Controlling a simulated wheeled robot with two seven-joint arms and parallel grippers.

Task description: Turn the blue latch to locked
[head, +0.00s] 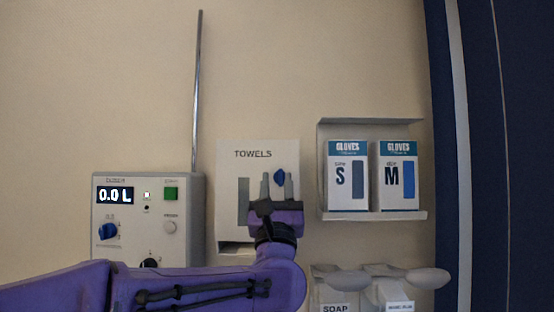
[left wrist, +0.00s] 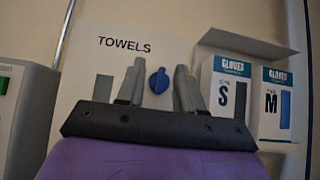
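The blue latch (head: 280,177) is a small knob on the front of the white towel dispenser (head: 285,151), right of its grey window. In the left wrist view the latch (left wrist: 159,82) is round with a roughly upright ridge. My left gripper (head: 277,184) is in front of the dispenser, its fingers pointing up toward the latch. In the left wrist view my left gripper (left wrist: 159,80) is open, with the latch showing between its fingers and a gap on each side. I cannot tell how far the fingertips are from the panel. My right gripper is out of view.
A control box (head: 186,236) with a 0.0 L display and a blue dial (head: 108,231) stands left of the dispenser. A metal rod (head: 198,90) rises behind it. A glove rack (head: 330,215) with two boxes is on the right, above a soap dispenser (head: 336,290).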

